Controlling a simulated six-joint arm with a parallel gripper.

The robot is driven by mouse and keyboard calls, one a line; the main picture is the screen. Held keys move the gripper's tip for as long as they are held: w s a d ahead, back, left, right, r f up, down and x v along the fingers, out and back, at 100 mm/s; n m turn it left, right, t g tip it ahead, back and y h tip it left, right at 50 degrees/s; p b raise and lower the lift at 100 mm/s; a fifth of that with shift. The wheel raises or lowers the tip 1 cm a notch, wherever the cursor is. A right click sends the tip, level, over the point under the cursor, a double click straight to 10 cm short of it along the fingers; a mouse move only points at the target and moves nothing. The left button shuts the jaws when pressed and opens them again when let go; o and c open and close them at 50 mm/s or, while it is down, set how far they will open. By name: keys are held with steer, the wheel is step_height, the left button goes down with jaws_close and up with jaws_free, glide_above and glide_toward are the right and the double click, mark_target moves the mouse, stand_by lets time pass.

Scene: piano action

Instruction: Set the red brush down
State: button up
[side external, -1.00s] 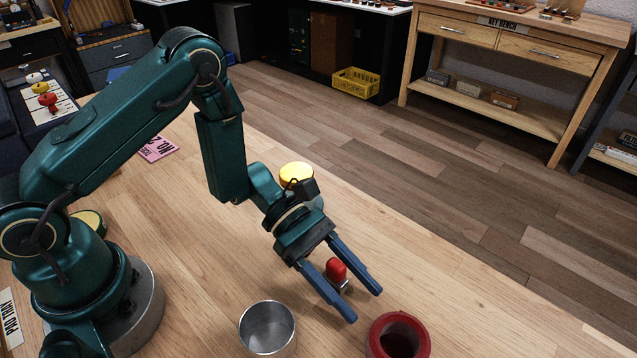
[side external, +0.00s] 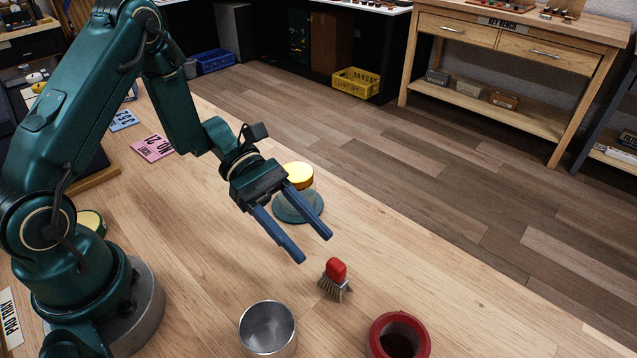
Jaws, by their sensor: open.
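The red brush (side external: 335,279) stands on the wooden tabletop (side external: 440,290), its red handle up and its pale bristles down, leaning slightly. My gripper (side external: 317,248) is open and empty. Its two blue fingers are above and to the left of the brush, apart from it.
A metal cup (side external: 267,329) stands left of the brush near the front edge of the picture. A red round container (side external: 398,336) stands to the brush's right. A yellow-topped round thing (side external: 297,176) sits on a teal disc (side external: 298,207) behind my gripper. Pink (side external: 152,147) and blue (side external: 123,120) cards lie farther left.

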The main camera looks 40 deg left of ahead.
steer(key=shift+a+r, duration=0.25)
steer(key=shift+a, duration=0.45)
steer(key=shift+r, duration=0.15)
steer(key=shift+s+r+m+y, duration=0.3)
steer(key=shift+r+m, duration=0.05)
steer(key=shift+m, duration=0.15)
steer(key=s+a+r+m+t+y, duration=0.5)
steer(key=s+a+r+m+y, duration=0.2)
steer(key=m+y, duration=0.6)
step_height(320, 180, up, 3)
steer(key=s+m, duration=0.2)
steer(key=m, duration=0.2)
steer(key=shift+a+r+t, duration=0.15)
steer(key=shift+a+t, duration=0.05)
steer(key=shift+t, duration=0.1)
